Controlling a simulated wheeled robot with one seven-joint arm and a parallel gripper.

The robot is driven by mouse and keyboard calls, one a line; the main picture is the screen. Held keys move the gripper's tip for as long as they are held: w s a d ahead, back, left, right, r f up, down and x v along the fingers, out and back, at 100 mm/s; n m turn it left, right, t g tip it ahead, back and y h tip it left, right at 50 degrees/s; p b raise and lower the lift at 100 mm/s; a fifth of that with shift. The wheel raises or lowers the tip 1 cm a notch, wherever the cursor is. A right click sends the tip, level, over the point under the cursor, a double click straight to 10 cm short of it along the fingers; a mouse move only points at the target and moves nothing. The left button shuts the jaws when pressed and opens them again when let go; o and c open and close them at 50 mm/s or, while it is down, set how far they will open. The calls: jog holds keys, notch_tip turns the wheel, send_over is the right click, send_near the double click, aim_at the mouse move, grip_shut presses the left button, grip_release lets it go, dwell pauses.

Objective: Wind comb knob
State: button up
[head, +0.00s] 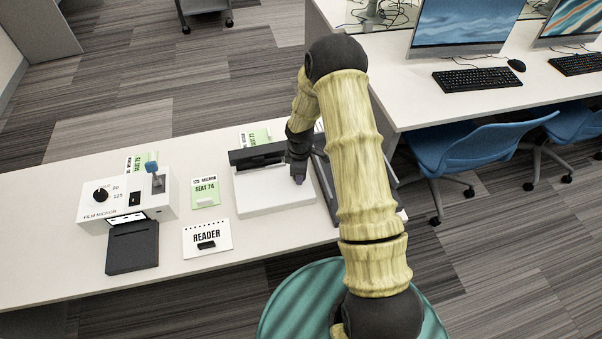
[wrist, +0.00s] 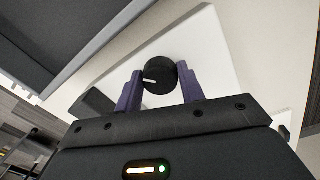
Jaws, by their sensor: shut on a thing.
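The comb knob (wrist: 160,76) is round and black with a white pointer line, and sits on a white machine. In the wrist view the line points left. My gripper (wrist: 161,85) has its two purple fingers on either side of the knob, shut on it. In the head view my gripper (head: 298,179) reaches down to the right part of the white machine (head: 262,203), which has a black bar (head: 258,155) along its back. My gripper hides the knob in the head view.
Left on the table (head: 45,230) stands a white film micron box (head: 128,201) with its own black dial, a blue-topped lever and a black tray (head: 132,247). A green-and-white card (head: 206,187) and a READER card (head: 207,237) lie between. A dark frame (head: 324,178) stands close right.

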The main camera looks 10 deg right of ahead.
jog(key=m+b, duration=0.1)
jog(key=m, duration=0.5)
jog(key=shift+a+b, duration=0.2)
jog(key=shift+b, duration=0.1)
jog(key=m, duration=0.4)
jog(key=shift+m+b, duration=0.3)
jog(key=shift+b, duration=0.05)
jog(key=shift+w+r+m, duration=0.1)
jog(key=shift+w+m, duration=0.05)
jog(key=shift+m, duration=0.85)
jog(key=o, duration=0.8)
jog(key=shift+o, duration=0.8)
notch_tip(320, 180, up, 17)
jog(key=b, duration=0.1)
jog(key=shift+a+r, duration=0.15)
jog(key=shift+a, duration=0.3)
